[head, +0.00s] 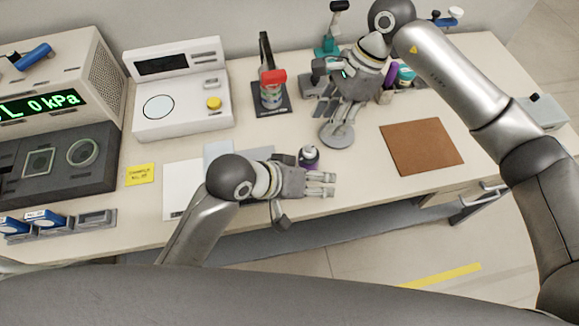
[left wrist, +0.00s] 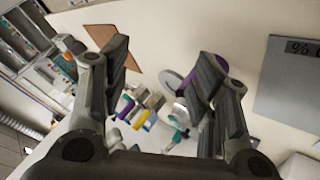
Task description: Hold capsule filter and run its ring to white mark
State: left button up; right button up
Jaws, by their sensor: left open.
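A small dark capsule with purple and pale parts (head: 308,157), likely the capsule filter, stands near the table's front edge. Its ring and white mark are too small to make out. My left gripper (head: 325,184) is open and empty just in front of it, fingers pointing right. In the left wrist view a purple part (left wrist: 221,63) shows behind one finger of the open left gripper (left wrist: 160,70), mostly hidden. My right gripper (head: 342,127) points down over a round grey disc (head: 335,140); its opening is unclear, and I see nothing held in it.
A brown mat (head: 421,146) lies right of the disc. A red-topped stack (head: 272,88) on a black stand and a white instrument (head: 178,85) stand behind. White paper (head: 181,185) lies left. Several coloured items (head: 404,75) sit behind the right gripper. Bare table lies around the disc.

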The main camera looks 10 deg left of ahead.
aim_at(317, 151)
pick_arm(q)
jog(key=w+a+m+t, duration=0.1)
jog(key=w+a+f+m+t+h, duration=0.1)
jog(key=w+m+t, duration=0.1)
jog(key=w+a+f+m+t, duration=0.1)
jog(key=shift+w+a+t, duration=0.35)
jog(key=shift+t, duration=0.05)
jog(key=shift+s+a+f+m+t, duration=0.15)
jog(key=shift+a+f+m+t, duration=0.55)
jog(key=shift+a+m, duration=0.15)
jog(key=x, duration=1)
jog(key=shift+w+d, duration=0.2)
jog(key=shift+d, duration=0.15)
jog(key=shift+c, duration=0.5)
grip_shut()
